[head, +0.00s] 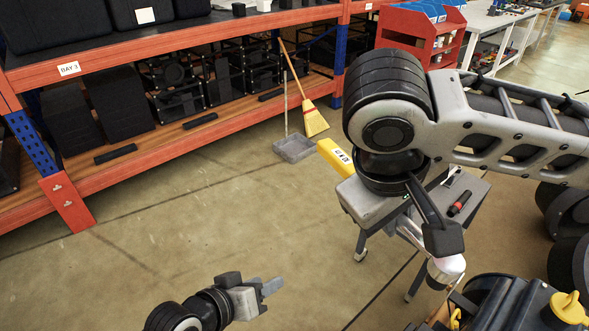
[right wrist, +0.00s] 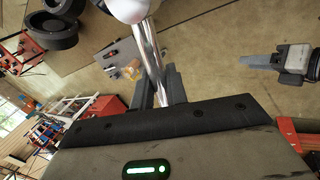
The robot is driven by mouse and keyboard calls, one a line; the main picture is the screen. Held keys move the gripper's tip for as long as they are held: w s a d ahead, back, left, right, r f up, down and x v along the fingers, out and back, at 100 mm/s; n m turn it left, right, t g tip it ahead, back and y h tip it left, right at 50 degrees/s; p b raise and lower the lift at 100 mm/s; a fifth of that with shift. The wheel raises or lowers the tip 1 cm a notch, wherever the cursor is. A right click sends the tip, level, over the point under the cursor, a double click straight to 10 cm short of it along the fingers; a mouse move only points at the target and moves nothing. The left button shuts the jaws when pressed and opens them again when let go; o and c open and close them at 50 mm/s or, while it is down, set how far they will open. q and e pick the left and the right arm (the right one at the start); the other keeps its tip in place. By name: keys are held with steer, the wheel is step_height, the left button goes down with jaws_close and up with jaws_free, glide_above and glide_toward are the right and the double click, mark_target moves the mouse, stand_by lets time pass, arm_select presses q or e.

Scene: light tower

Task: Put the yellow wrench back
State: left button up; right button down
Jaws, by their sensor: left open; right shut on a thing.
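I cannot make out the yellow wrench in either view. My right gripper (right wrist: 160,86) is shut around a shiny metal tube (right wrist: 150,55) with a rounded white end. In the head view the tube (head: 412,232) slants down to the right from beneath my right wrist, which hides the fingertips. My left gripper (head: 268,287) is open and empty above bare floor, low in the head view. It also shows at the right of the right wrist view (right wrist: 262,60), apart from the tube.
Yellow-capped equipment (head: 566,305) stands lower right. The floor between is clear.

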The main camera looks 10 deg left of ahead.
arm_select(q)
steer(key=w+d+r+n+g+h, duration=0.1)
steer(key=w+d+r+h, duration=0.15)
steer(key=r, duration=0.45)
steer(key=w+d+r+n+g+h, duration=0.1)
steer(key=w+r+n+h, duration=0.15)
steer(key=r, duration=0.55)
steer(key=s+d+r+m+g+h, duration=0.1)
steer(key=s+r+g+h, duration=0.15)
steer(key=r, duration=0.35)
steer(key=s+d+r+g+h, duration=0.1)
steer(key=s+r+g, duration=0.15)
steer(key=r, duration=0.45)
steer(key=shift+y, duration=0.25)
steer(key=x, duration=1.2)
steer(key=shift+w, duration=0.35)
jaws_close()
steer(key=shift+r, duration=0.1)
arm_select(e)
steer(key=c, duration=1.3)
jaws_free()
